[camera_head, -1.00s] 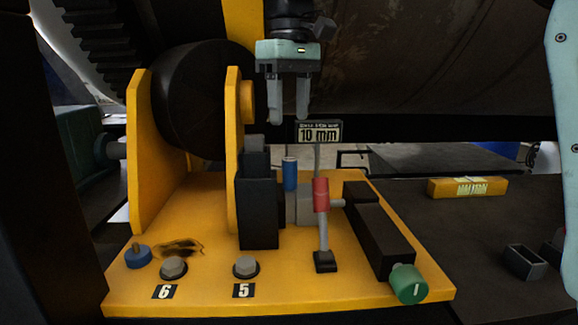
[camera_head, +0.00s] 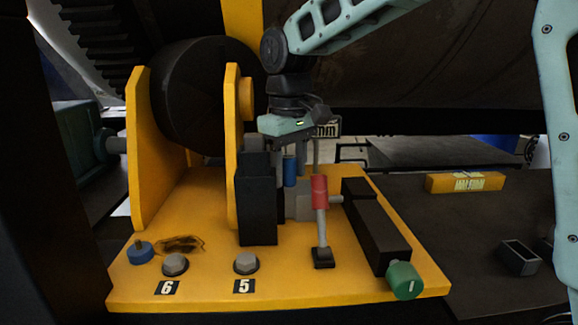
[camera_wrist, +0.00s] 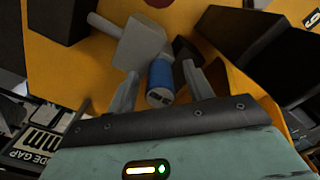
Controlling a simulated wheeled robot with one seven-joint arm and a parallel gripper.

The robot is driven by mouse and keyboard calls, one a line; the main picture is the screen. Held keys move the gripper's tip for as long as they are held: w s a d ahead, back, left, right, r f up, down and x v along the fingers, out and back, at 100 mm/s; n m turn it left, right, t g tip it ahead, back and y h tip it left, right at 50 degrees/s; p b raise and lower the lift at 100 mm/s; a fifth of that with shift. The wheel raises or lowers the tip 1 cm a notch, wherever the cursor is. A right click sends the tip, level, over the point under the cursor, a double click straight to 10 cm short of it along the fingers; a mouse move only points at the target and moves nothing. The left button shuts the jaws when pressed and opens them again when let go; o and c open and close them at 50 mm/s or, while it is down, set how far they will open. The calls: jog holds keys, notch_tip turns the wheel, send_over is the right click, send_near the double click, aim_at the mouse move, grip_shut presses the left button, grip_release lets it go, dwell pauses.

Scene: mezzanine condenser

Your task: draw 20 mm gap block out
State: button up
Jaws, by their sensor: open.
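A short blue cylinder (camera_head: 290,172) stands upright behind the black upright block on the yellow base, beside a light grey block (camera_head: 303,204). I cannot read a 20 mm mark, so I cannot tell whether the blue cylinder is the gap block's grip. My gripper (camera_head: 291,160) is directly above the blue cylinder, pointing down and tilted. In the wrist view its open fingers (camera_wrist: 164,86) stand on either side of the blue cylinder (camera_wrist: 160,82). Whether they touch it is not clear.
A red-handled lever (camera_head: 320,190) stands just right of the blue cylinder. A black block with a green knob (camera_head: 404,280) lies further right. A yellow upright plate (camera_head: 232,150) rises to the left.

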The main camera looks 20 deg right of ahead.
grip_shut()
jog(key=shift+r+p, duration=3.4)
jog(key=shift+r, duration=0.45)
jog(key=shift+r, duration=0.1)
